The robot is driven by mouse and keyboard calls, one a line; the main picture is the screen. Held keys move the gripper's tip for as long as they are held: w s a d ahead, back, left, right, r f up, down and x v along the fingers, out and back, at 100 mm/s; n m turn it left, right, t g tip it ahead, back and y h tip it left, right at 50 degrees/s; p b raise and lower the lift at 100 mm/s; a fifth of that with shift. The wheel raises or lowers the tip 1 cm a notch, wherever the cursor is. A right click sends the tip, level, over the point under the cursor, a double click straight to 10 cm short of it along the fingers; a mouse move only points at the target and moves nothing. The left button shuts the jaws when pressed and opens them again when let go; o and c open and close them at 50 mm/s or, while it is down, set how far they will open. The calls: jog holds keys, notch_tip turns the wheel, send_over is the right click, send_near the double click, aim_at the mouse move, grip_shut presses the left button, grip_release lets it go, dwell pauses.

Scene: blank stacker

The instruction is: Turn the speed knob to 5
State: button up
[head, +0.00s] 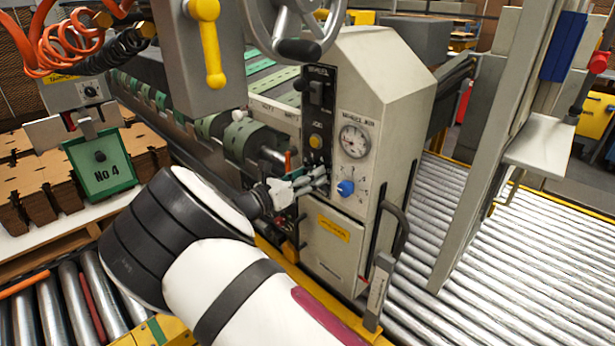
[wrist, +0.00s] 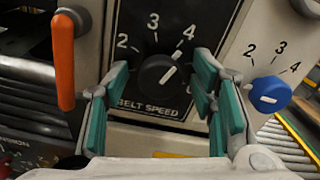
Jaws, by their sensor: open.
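The black speed knob (wrist: 158,76) sits on a black panel marked BELT SPEED (wrist: 147,107) in the wrist view. Its white pointer line slants up and right, close to the 4 side of the dial; part of the scale past 4 is hidden by a finger. My gripper (wrist: 160,98) is open, with green-padded fingers to the left and right of the knob, and no clear contact shows. In the head view my gripper (head: 318,180) is at the lower part of the black control panel (head: 318,112), and it hides the black knob there.
A blue knob (wrist: 269,95) with its own numbered dial is close right of the fingers; it also shows in the head view (head: 346,188). An orange lever (wrist: 64,60) hangs close on the left. A round gauge (head: 354,141) is above the blue knob.

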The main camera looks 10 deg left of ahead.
jog(key=c, duration=1.1)
jog(key=shift+c, duration=0.2)
jog(key=shift+m, duration=0.3)
jog(key=m, duration=0.4)
jog(key=shift+m, duration=2)
jog(key=o, duration=1.1)
